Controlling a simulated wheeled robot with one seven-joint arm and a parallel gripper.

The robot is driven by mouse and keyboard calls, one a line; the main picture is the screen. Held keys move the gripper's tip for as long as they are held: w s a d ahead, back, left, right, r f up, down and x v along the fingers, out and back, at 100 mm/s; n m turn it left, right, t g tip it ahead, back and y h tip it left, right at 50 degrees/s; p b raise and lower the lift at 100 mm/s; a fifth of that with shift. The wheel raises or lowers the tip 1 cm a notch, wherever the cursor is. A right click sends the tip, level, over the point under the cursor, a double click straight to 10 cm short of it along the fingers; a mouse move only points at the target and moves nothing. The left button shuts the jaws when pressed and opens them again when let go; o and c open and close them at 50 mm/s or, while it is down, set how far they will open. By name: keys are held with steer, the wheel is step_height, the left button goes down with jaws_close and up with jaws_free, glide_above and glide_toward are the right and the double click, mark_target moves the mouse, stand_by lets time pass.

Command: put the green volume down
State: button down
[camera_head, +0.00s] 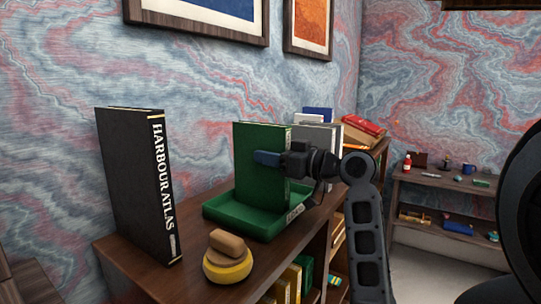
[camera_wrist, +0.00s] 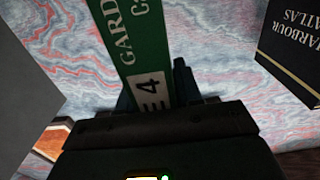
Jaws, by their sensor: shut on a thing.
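The green volume (camera_head: 250,185) stands upright over the green tray (camera_head: 238,222) on the shelf top. Its lower edge is at or just above the tray floor; I cannot tell whether it touches. My gripper (camera_head: 270,158) is shut on the green volume, coming from the right, with one blue fingertip across its face. In the wrist view the volume's green spine (camera_wrist: 138,55) with white lettering and an E4 label runs up between the fingers. The far finger is hidden behind the book in the head view.
A black book titled Harbour Atlas (camera_head: 137,185) stands left of the tray, also in the wrist view (camera_wrist: 292,45). A yellow round object with a brown top (camera_head: 227,265) sits in front. Grey and white books (camera_head: 318,138) and red books (camera_head: 362,126) are behind. A side shelf (camera_head: 445,185) stands at right.

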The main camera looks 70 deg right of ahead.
steer(key=shift+f, duration=0.1)
steer(key=c, duration=0.8)
jaws_free()
steer(key=shift+o, duration=0.2)
steer(key=shift+s, duration=0.1)
steer(key=b+v, duration=0.2)
steer(key=v, duration=0.9)
steer(key=shift+s, duration=0.4)
